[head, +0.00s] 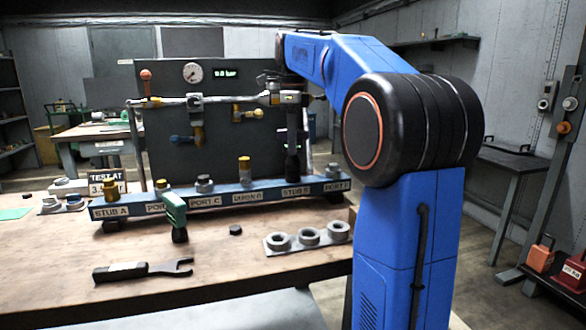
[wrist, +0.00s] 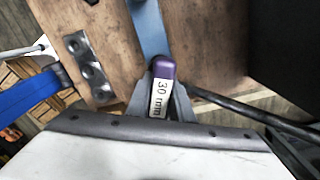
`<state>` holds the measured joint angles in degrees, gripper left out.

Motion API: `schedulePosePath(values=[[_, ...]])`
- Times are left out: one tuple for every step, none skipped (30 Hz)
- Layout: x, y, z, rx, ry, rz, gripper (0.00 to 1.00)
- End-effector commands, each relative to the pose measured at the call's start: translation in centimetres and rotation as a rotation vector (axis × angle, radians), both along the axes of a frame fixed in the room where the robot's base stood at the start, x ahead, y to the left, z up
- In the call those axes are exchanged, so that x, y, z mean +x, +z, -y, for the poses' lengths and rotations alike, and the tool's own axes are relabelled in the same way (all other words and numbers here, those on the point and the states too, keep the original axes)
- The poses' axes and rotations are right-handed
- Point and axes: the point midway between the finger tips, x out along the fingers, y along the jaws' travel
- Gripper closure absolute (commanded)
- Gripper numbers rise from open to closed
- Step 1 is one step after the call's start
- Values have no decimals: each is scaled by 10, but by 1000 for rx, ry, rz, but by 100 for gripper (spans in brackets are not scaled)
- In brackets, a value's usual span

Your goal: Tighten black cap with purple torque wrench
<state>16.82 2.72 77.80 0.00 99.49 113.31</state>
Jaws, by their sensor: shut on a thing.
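My gripper (wrist: 162,102) is shut on the purple torque wrench (wrist: 164,68), whose white label reads 30 mm. In the head view my gripper hangs at the end of my blue arm, over the right part of the test rail (head: 250,192). A dark upright shape, apparently the wrench (head: 292,160), stands above the STUB B label. Whether it touches a cap there cannot be told; that spot is dark and partly hidden. A small black cap (head: 235,229) lies loose on the bench in front of the rail.
A teal-handled tool (head: 175,210) stands in front of the rail. A black open-ended spanner (head: 143,270) lies near the bench's front. A grey plate with three rings (head: 308,237) lies right of the loose cap. A panel with pipes and a gauge (head: 192,73) rises behind.

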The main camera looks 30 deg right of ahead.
Motion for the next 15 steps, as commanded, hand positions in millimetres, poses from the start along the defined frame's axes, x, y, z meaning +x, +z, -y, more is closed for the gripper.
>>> schedulePosePath(values=[[0,1,0,-1,0,1,100],[0,1,0,-1,-3,1,100],[0,1,0,-1,-15,1,100],[0,1,0,-1,-29,1,100],[0,1,0,-1,-50,1,100],[0,1,0,-1,-81,1,100],[0,1,0,-1,-104,1,100],[0,1,0,-1,-126,1,100],[0,1,0,-1,-154,1,100],[0,1,0,-1,-172,1,100],[0,1,0,-1,-185,1,100],[0,1,0,-1,-200,1,100],[0,1,0,-1,-206,1,100],[0,1,0,-1,-209,1,100],[0,1,0,-1,-210,1,100]])
